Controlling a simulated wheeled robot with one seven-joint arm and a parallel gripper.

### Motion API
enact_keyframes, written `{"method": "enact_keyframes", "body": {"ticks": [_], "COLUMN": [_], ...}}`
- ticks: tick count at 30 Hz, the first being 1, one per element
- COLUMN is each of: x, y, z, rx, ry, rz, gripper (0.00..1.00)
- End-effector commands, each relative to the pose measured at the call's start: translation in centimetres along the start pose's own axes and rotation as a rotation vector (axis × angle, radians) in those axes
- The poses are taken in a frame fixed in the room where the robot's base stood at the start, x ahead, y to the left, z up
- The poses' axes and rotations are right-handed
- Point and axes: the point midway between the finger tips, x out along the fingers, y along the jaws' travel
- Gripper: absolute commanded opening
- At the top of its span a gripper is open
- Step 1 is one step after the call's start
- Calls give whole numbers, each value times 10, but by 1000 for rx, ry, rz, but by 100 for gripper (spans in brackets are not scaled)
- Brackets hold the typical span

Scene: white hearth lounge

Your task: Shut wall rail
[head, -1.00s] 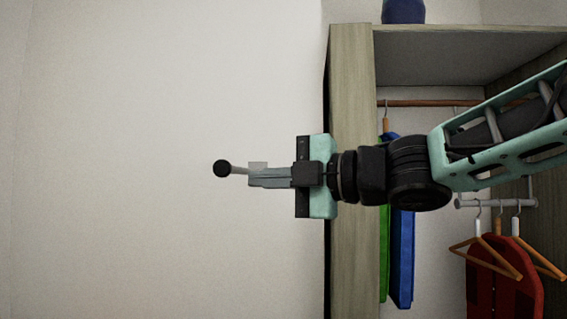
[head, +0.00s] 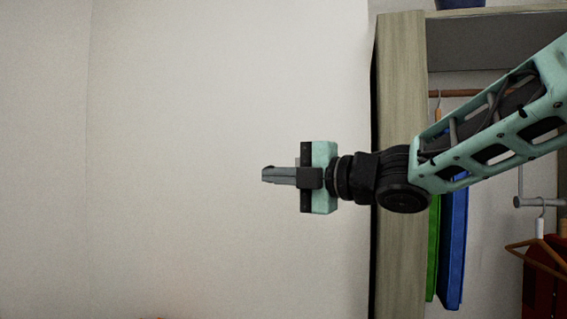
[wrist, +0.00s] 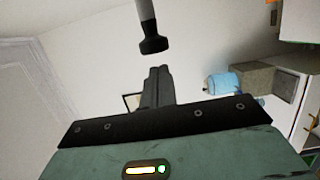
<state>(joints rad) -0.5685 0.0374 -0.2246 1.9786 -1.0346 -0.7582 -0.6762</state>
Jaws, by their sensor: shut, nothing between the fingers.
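The wall rail shows in the wrist view as a grey rod (wrist: 147,8) with a black end cap (wrist: 153,40), just ahead of the fingertips and apart from them in the picture. In the head view it is almost wholly hidden by my gripper; only a small dark bit shows at the fingertips. My gripper (head: 266,174) is shut and empty, pointing left in front of the pale wall. Its fingers also show in the wrist view (wrist: 160,72). The rail's mount on the wall is not visible.
A wooden wardrobe (head: 398,70) stands right, behind my arm. Inside hang green (head: 433,250) and blue (head: 453,250) garments, and a grey bar (head: 540,202) with a hanger. The pale wall (head: 200,150) left of the gripper is clear. A blue container (wrist: 222,82) shows in the wrist view.

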Motion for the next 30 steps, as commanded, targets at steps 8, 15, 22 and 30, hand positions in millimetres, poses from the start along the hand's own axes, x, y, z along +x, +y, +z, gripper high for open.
{"method": "enact_keyframes", "body": {"ticks": [8, 15, 22, 30], "x": [2, 2, 6, 22], "y": [-1, -1, -1, -1], "z": [10, 10, 29, 93], "rx": [0, 0, 1, 0], "ry": [1, 1, -3, -6], "rz": [0, 0, -2, -3], "gripper": [0, 0, 0, 0]}}
